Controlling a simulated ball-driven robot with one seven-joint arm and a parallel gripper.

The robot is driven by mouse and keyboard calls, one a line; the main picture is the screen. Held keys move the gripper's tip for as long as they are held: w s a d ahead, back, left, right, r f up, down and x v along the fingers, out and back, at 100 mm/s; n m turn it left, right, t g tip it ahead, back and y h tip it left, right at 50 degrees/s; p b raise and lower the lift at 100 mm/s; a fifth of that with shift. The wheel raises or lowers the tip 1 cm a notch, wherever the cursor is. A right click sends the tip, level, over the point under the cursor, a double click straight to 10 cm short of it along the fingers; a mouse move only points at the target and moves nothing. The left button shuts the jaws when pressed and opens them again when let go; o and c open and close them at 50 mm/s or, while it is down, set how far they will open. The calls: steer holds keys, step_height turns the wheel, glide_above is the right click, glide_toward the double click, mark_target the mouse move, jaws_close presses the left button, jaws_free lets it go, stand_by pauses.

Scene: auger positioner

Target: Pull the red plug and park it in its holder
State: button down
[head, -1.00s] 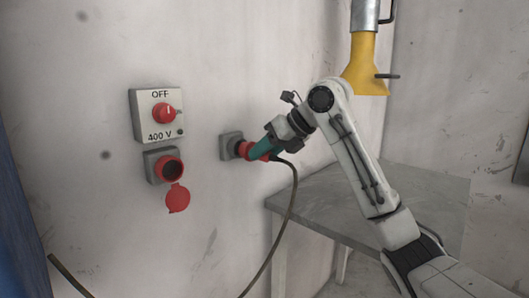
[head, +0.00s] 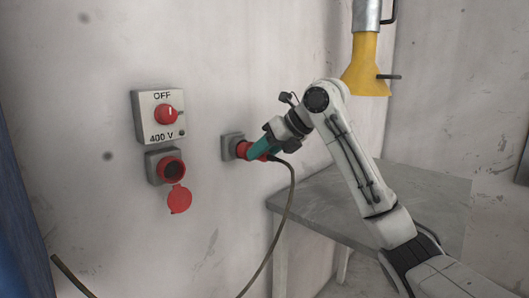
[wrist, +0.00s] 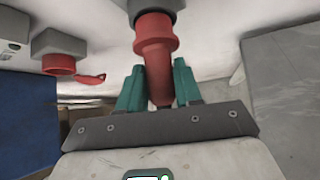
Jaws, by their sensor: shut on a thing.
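The red plug (head: 261,150) is at the grey holder (head: 230,146) on the wall, right of the socket. In the wrist view the plug (wrist: 155,45) points into the grey holder (wrist: 149,7) and its front end is hidden there. Whether it is fully seated I cannot tell. My gripper (wrist: 158,72) has its teal fingers on both sides of the plug's red body and is shut on it. The wall socket (head: 170,168) is empty, with its red lid (head: 179,199) hanging open below.
A switch box (head: 159,116) marked OFF and 400 V sits above the socket. The black cable (head: 283,222) hangs from the plug in a loop. A grey table (head: 340,205) stands below my arm. A yellow spout (head: 366,65) hangs at upper right.

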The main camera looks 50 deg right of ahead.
steer(key=shift+w+p, duration=0.45)
steer(key=shift+w, duration=0.8)
steer(key=c, duration=0.7)
jaws_free()
steer(key=p+v, duration=0.1)
steer(key=v, duration=0.9)
steer(key=shift+s+d+r, duration=0.15)
steer(key=shift+s+r, duration=0.1)
steer(key=shift+s, duration=0.05)
